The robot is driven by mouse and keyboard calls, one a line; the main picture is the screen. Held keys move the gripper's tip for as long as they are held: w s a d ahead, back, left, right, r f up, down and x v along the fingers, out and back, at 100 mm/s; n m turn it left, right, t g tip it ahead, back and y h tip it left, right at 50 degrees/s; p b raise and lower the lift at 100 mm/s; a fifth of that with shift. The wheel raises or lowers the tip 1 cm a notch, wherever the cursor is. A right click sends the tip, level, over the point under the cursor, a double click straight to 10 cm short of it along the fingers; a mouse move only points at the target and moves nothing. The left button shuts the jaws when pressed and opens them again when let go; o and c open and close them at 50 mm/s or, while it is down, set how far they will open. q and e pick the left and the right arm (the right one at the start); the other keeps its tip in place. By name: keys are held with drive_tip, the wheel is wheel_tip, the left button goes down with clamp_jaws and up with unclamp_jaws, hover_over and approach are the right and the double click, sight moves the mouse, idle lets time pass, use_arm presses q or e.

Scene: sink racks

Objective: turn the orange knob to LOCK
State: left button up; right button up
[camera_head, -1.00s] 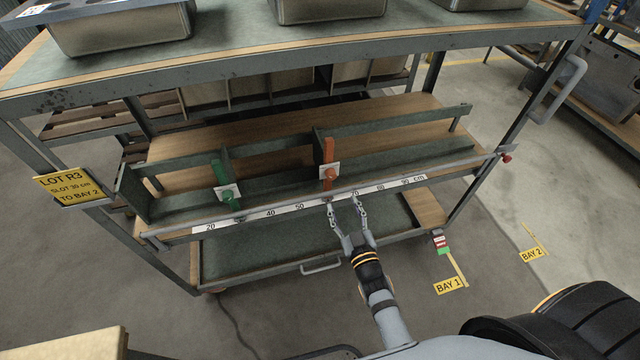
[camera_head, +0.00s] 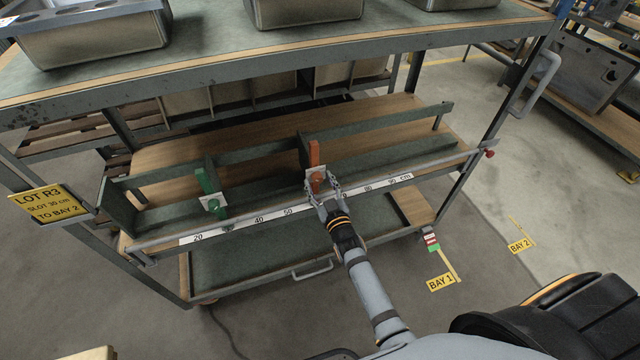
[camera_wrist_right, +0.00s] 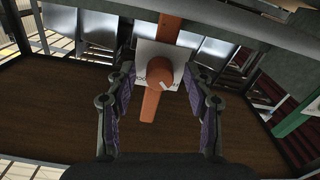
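The orange knob (camera_wrist_right: 162,76) sits on a white plate (camera_wrist_right: 151,50) on the orange divider (camera_head: 314,153) of the rack's middle shelf. In the head view the knob is largely hidden by my right gripper (camera_head: 321,186). In the right wrist view the gripper (camera_wrist_right: 160,90) is open, with one finger on each side of the knob. I cannot tell whether the fingers touch it. The knob has a small pale mark on its face; the plate's lettering is too small or covered to read. My left gripper is not in view.
A green divider with a green knob (camera_head: 214,205) stands to the left on the same scale rail (camera_head: 262,219). A yellow LOT R3 sign (camera_head: 47,203) hangs at the rack's left. Metal bins stand on the top shelf (camera_head: 210,60).

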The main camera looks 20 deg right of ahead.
clamp_jaws()
drive_tip(key=m+p, duration=0.3)
drive_tip(key=shift+r+m, duration=0.15)
drive_tip(key=shift+m, duration=0.15)
drive_tip(key=m+p, duration=0.2)
drive_tip(key=m, duration=0.2)
drive_tip(key=shift+m, duration=0.3)
drive_tip(key=m+p, duration=0.2)
drive_tip(key=m, duration=0.2)
drive_tip(key=shift+a, duration=0.1)
drive_tip(key=m+p, duration=0.1)
drive_tip(key=m, duration=0.4)
drive_tip(key=shift+m, duration=0.3)
